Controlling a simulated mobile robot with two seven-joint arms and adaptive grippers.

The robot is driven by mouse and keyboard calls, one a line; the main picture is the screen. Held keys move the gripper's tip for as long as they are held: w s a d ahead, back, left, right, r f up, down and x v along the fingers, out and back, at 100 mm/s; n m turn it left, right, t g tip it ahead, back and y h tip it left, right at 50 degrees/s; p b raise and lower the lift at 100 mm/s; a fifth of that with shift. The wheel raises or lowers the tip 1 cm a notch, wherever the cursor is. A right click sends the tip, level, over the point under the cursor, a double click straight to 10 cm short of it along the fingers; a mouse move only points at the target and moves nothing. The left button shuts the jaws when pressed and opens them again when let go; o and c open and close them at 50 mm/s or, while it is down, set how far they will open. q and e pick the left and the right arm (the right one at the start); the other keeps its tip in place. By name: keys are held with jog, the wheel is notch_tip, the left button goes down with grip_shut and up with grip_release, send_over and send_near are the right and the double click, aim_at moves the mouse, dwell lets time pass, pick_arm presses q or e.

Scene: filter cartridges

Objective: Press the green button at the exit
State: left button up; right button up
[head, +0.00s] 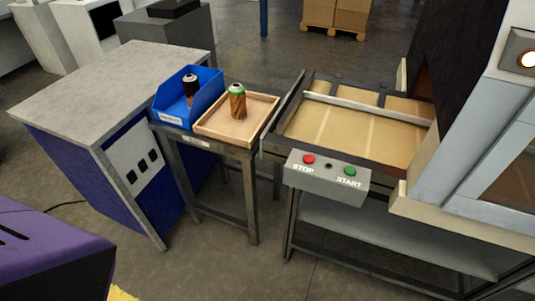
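The green button (350,171) sits above the word START on the right of a grey control box (327,180). The box is fixed to the front of a conveyor frame beside the machine. A red button (308,159) above the word STOP is on the left of the same box, with a small dark knob or hole (328,165) between them. Neither of my grippers shows in the head view, and nothing touches the buttons.
A conveyor (380,135) leads into a large machine (490,110) at right. To its left, a stand holds a wooden tray (262,103) with one cartridge (237,101) and a blue bin (208,91) with another. A grey-topped cabinet (100,90) stands further left. Floor is open in front.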

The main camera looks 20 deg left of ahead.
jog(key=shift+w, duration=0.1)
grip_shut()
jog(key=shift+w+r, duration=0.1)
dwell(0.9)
